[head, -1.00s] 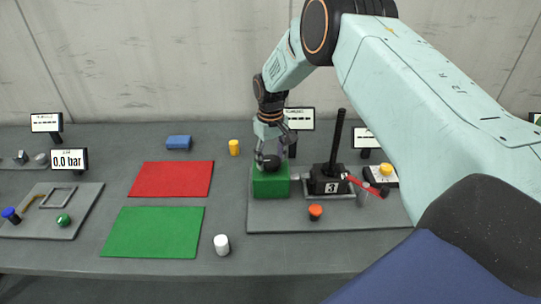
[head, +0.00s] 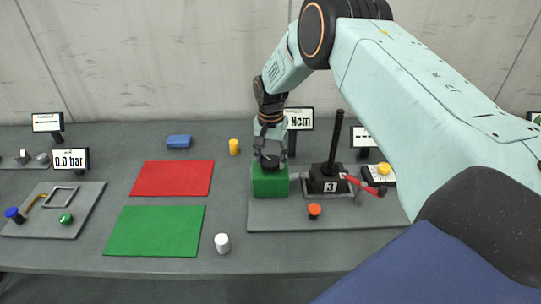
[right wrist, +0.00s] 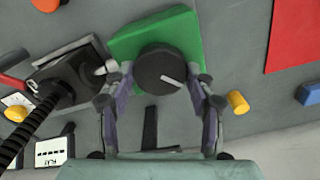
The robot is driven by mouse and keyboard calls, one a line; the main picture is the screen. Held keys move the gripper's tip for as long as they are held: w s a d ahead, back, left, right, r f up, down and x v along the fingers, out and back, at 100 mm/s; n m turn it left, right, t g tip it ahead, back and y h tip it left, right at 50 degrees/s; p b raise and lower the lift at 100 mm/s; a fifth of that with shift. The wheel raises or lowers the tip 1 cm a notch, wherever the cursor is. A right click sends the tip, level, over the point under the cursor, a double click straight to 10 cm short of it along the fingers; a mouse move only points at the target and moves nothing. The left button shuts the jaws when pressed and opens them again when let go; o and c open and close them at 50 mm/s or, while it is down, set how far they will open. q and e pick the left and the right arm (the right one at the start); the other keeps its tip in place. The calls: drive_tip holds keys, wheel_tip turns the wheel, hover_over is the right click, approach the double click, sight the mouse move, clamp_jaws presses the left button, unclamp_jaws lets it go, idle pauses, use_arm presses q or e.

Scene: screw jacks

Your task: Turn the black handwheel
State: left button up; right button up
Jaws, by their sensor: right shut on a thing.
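The black handwheel (head: 269,162) sits on top of a green block (head: 270,183) on a grey plate in the head view. In the right wrist view the handwheel (right wrist: 160,69) is a round black knob with a white line pointing to the lower right. My right gripper (head: 268,153) reaches down onto it from above. In the right wrist view its two fingers stand on either side of the wheel, shut on it. The left gripper is not in view.
Right of the block stand a black jack body marked 3 (head: 329,180) with a tall black lever (head: 336,135) and a red handle (head: 363,186). An orange knob (head: 315,211) is in front. A display reading "Ncm" (head: 299,119) stands behind. Red (head: 172,178) and green (head: 155,231) mats lie left.

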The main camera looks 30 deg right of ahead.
sight(271, 160)
drive_tip(key=shift+r+m, duration=0.1)
drive_tip(key=shift+m, duration=1.1)
drive_tip(key=o, duration=1.2)
wheel_tip(271, 160, up, 12)
drive_tip(key=shift+f, duration=0.1)
